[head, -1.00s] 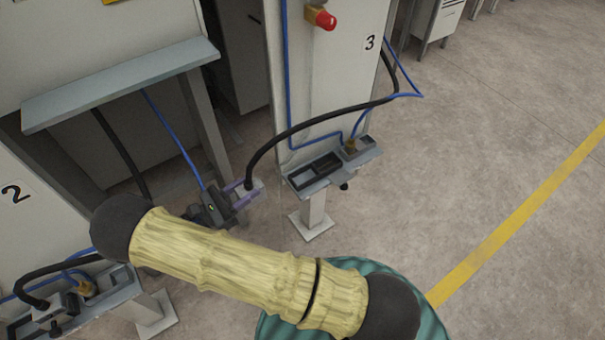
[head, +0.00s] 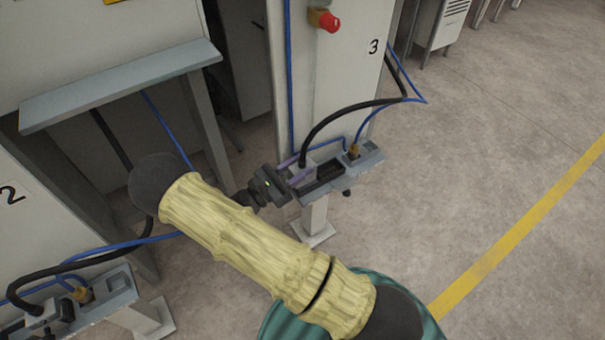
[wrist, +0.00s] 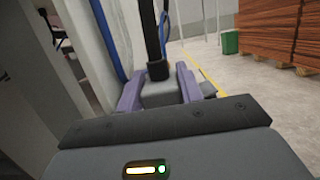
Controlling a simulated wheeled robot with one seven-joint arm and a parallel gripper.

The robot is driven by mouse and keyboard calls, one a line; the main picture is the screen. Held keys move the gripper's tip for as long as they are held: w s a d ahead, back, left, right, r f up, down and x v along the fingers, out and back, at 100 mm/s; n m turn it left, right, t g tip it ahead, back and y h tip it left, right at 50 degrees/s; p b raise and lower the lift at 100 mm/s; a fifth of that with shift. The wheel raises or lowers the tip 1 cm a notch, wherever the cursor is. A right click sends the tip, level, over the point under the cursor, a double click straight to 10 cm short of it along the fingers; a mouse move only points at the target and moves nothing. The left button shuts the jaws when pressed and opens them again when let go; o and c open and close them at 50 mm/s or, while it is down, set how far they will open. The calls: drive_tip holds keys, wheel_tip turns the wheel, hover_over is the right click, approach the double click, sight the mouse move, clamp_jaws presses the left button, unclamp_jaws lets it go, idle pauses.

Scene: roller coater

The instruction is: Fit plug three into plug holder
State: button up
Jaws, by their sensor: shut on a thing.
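Plug three (head: 303,169) is a grey block with a thick black cable rising from its top. My gripper (head: 299,171) is shut on it, with a purple finger on each side. In the head view the plug is at the left end of the grey plug holder (head: 367,161), on the column marked 3. I cannot tell whether it is seated or just above the holder. The dark slot (head: 322,180) in the holder is partly visible beside it. In the wrist view the plug (wrist: 160,92) sits upright between the two purple fingers.
A brass fitting (head: 353,151) with a blue hose stands on the holder's right part. A red knob (head: 329,21) is above on the column. Station 2's holder with its plug (head: 48,312) is at lower left. Open floor lies to the right.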

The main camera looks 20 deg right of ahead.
drive_tip(key=shift+d, duration=0.3)
drive_tip(key=shift+w+d+f, duration=0.15)
drive_tip(key=shift+w+d, duration=0.05)
drive_tip(key=shift+d, duration=0.35)
drive_tip(key=shift+a+f+b, duration=0.15)
drive_tip(key=shift+f+b, duration=0.7)
drive_tip(key=shift+f, duration=0.7)
drive_tip(key=shift+f, duration=0.15)
drive_tip(key=o, duration=1.3)
drive_tip(key=shift+c, duration=0.2)
